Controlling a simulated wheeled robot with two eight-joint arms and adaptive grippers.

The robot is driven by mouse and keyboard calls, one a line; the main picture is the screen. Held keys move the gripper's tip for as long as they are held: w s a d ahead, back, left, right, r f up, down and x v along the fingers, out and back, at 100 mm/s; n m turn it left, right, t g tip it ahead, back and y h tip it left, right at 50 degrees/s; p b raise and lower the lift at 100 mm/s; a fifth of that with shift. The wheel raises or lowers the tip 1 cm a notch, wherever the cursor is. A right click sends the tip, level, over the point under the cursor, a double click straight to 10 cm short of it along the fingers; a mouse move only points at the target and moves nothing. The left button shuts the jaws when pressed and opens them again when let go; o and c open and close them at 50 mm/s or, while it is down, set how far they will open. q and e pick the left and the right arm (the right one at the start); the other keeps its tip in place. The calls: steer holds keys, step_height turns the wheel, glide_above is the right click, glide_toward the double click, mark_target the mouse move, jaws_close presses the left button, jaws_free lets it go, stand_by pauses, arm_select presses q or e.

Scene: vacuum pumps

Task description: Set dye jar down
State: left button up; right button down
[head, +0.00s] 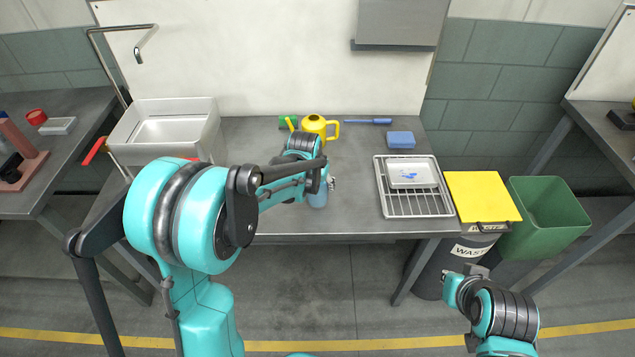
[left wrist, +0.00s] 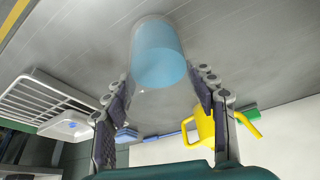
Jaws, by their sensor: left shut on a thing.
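The dye jar (head: 318,197), a clear jar with blue dye in it, is at the front middle of the grey table (head: 275,222). My left gripper (head: 328,182) is shut on it, and my arm hides much of it in the head view. In the left wrist view the jar (left wrist: 160,55) is between the two fingers, above or on the grey tabletop; I cannot tell whether its base touches. My right gripper (head: 460,287) is low at the right, away from the table, and holds nothing that I can see.
A yellow watering can (head: 314,124) stands behind the jar. A blue sponge (head: 401,139) and a wire rack (head: 420,208) with a white dish (head: 411,174) are to the right. A sink (head: 163,110) is left. Bare tabletop lies between jar and rack.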

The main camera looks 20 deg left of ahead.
arm_select(q)
steer(key=shift+f, duration=0.25)
stand_by(0.4)
steer(key=o, duration=1.6)
steer(key=shift+r, duration=0.1)
steer(key=v, duration=1.2)
jaws_close()
